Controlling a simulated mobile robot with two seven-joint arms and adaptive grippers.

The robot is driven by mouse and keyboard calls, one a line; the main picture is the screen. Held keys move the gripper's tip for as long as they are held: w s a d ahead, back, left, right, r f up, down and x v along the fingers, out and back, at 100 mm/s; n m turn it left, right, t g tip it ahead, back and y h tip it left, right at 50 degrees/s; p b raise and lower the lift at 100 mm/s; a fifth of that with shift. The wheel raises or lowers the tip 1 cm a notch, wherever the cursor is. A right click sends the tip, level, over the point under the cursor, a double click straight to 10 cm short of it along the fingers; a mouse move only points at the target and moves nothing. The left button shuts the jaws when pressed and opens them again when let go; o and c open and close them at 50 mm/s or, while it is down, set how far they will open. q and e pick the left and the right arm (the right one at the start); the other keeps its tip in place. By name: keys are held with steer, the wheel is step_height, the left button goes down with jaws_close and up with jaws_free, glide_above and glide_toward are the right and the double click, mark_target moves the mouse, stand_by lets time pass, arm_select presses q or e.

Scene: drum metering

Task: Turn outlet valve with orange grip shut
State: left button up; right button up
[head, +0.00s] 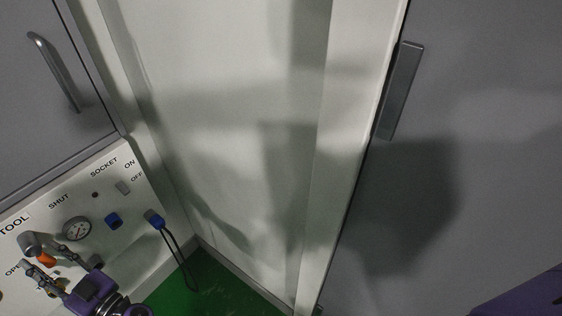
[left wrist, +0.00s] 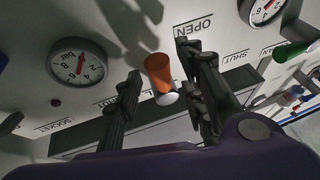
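The outlet valve's orange grip (head: 47,259) is on the white panel at the lower left of the head view, beside a grey cylindrical part. In the left wrist view the orange grip (left wrist: 158,72) has a pale end and lies between my two fingers. My left gripper (head: 43,262) is open at the grip, with a visible gap on each side in the wrist view (left wrist: 160,66). The word OPEN (left wrist: 194,27) is printed near the right finger. SHUT (head: 59,201) is printed higher on the panel.
A pressure gauge (head: 77,229) is close to the grip. A blue socket (head: 114,220) and a blue plug (head: 153,217) with a dark cord are to the right. A green grip (left wrist: 294,53) is at the right in the wrist view. Cabinet doors with handles (head: 400,90) stand around.

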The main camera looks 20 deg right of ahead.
arm_select(q)
jaws_close()
arm_select(e)
steer(key=shift+w, duration=0.1)
